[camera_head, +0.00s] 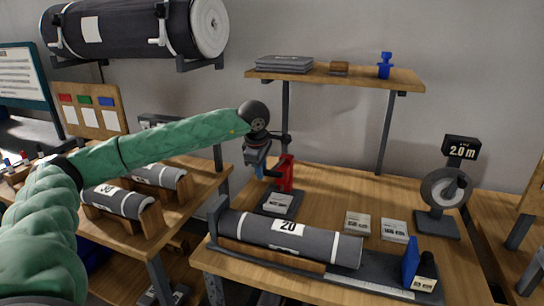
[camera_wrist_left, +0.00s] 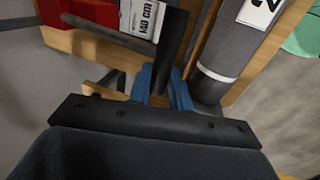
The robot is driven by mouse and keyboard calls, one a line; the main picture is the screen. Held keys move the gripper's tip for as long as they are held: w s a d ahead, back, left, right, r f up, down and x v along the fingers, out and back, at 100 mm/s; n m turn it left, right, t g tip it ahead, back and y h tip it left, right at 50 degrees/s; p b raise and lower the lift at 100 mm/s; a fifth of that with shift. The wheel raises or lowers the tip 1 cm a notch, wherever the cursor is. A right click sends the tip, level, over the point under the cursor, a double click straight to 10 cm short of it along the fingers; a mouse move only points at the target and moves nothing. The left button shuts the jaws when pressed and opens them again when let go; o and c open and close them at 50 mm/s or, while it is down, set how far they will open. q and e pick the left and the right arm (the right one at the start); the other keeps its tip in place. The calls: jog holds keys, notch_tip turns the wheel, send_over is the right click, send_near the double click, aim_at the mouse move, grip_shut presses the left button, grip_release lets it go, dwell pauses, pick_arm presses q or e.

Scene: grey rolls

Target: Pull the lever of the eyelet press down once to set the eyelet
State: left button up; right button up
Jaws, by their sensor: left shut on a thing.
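The red eyelet press (camera_head: 286,173) stands upright at the back left of the wooden workbench. Its red body shows at the top left of the left wrist view (camera_wrist_left: 88,12). My left gripper (camera_head: 262,172) is beside the press on its left, partly hidden by my own wrist. In the left wrist view, its blue fingers (camera_wrist_left: 160,88) are shut on the dark bar of the press lever (camera_wrist_left: 173,45). A labelled grey piece (camera_head: 278,203) lies at the foot of the press. My right gripper is not in view.
Two labelled cards (camera_head: 393,230) lie right of centre. A gauge marked 2.0 m (camera_head: 445,192) stands at the right. A shelf (camera_head: 335,77) hangs above the bench.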

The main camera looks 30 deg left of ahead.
pick_arm(q)
jog(key=shift+s+f+b, duration=0.15)
jog(key=shift+f+b, duration=0.4)
jog(key=shift+f, duration=0.4)
jog(key=shift+f+b, duration=0.7)
jog(key=shift+f, duration=0.15)
